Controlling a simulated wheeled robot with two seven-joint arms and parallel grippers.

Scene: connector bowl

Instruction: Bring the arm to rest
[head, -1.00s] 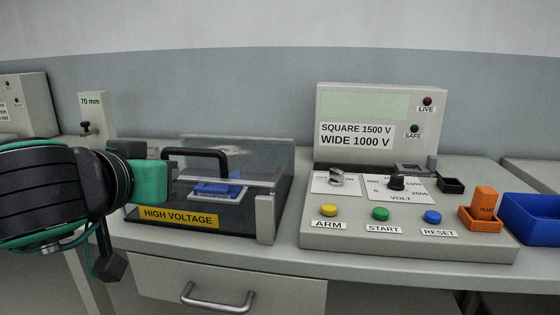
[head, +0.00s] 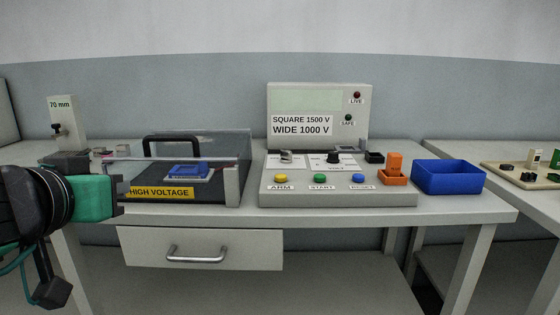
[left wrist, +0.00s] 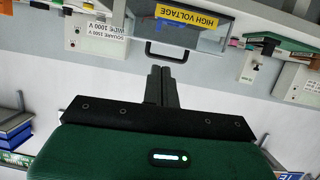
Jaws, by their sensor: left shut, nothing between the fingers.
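My left gripper (left wrist: 160,72) shows in the left wrist view with its two dark fingers together and nothing between them. In the head view its green body and dark arm are at the left edge, in front of the left end of the HIGH VOLTAGE box (head: 243,180). The box has a clear cover with a black handle (head: 171,137), and a blue part (head: 187,170) shows inside. In the left wrist view the handle (left wrist: 165,58) appears beyond the fingertips, apart from them. My right gripper is not in view.
A control console (head: 338,200) with a yellow, a green and a blue button stands on the bench. An orange plug (head: 394,164) in its holder and a blue bin (head: 449,177) are to its right. A 70 mm block (head: 64,120) is at the back left. The drawer (head: 200,248) is shut.

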